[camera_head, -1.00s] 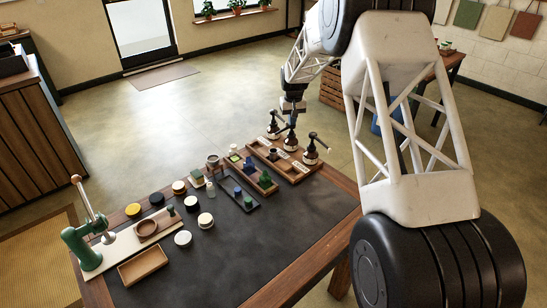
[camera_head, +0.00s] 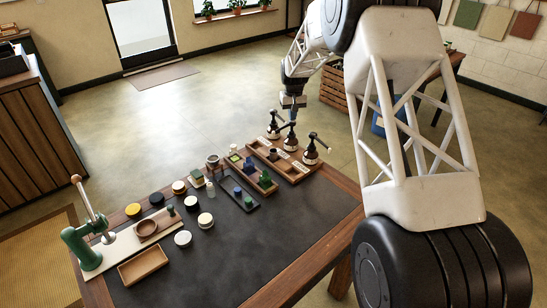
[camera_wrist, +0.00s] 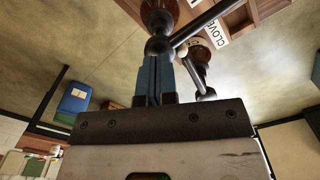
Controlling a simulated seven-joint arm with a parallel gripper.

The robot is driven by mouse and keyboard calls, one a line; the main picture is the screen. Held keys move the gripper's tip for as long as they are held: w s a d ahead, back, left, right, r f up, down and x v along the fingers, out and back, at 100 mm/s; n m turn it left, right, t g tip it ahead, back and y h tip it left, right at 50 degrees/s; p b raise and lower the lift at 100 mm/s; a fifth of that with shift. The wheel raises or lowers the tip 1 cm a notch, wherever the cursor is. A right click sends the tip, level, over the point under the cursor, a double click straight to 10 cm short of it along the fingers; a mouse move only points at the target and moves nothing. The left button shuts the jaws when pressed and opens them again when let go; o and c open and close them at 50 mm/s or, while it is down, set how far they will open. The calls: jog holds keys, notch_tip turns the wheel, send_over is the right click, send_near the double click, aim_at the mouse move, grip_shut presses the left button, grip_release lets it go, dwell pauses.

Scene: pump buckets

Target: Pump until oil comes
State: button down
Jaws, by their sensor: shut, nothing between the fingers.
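Three dark pump bottles with ball tops and side spouts stand in a wooden tray (camera_head: 293,178) at the table's far edge: left pump (camera_head: 273,130), middle pump (camera_head: 291,140) and right pump (camera_head: 311,152). My gripper (camera_head: 292,118) is shut and empty, pointing down just above the middle pump. In the wrist view its blue fingers (camera_wrist: 156,68) lie together at a pump's dark ball top (camera_wrist: 158,46); I cannot tell whether they touch. A second pump (camera_wrist: 195,62) shows beside it. A label (camera_wrist: 208,22) reads "CLOVE". A small dark cup (camera_head: 273,154) sits before the middle pump. No oil is visible.
A wooden tray with green and blue pieces (camera_head: 264,180) lies in front of the pumps. Several jars and lids, a green hand press (camera_head: 80,243) and an empty wooden tray (camera_head: 143,266) occupy the left. The dark mat (camera_head: 260,240) is clear at the front right.

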jog(key=shift+f, duration=0.2)
jog(key=shift+f, duration=1.55)
jog(key=shift+r, duration=1.75)
jog(key=shift+f, duration=0.2)
jog(key=shift+f, duration=1.4)
jog(key=shift+r, duration=1.7)
